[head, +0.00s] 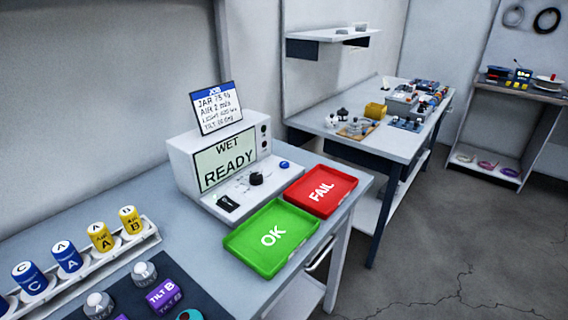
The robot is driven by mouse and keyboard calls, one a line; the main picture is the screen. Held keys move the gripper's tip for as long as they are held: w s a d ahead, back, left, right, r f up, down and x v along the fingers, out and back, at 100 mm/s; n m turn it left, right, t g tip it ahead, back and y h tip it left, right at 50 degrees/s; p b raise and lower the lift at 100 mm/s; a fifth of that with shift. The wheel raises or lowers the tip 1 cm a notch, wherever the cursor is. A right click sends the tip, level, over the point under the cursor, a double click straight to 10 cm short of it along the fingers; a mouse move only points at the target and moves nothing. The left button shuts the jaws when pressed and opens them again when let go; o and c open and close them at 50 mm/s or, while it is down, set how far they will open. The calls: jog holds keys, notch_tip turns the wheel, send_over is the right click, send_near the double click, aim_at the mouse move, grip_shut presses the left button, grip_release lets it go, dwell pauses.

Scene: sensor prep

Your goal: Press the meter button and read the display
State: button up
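The meter (186,165) is a white box on the near workbench, in the middle of the head view. Its display (226,163) reads "WET READY" in dark letters on pale green. A blue button (284,164) sits at the right of its sloped front panel, with a black knob (256,178) to the left of it. A small black piece with a light mark (228,203) is at the panel's left end. A job card (216,108) stands on top of the meter, with a line that looks like "JAR 75 %"; its lower lines are small. My gripper is not in view.
A green OK tray (272,262) and a red FAIL tray (320,211), both empty, lie in front of the meter. A white rack (145,240) holds blue and yellow labelled jars at the left. Sensors, including a purple one (164,295), lie on a dark mat. Another cluttered bench (340,148) stands behind; open floor is at right.

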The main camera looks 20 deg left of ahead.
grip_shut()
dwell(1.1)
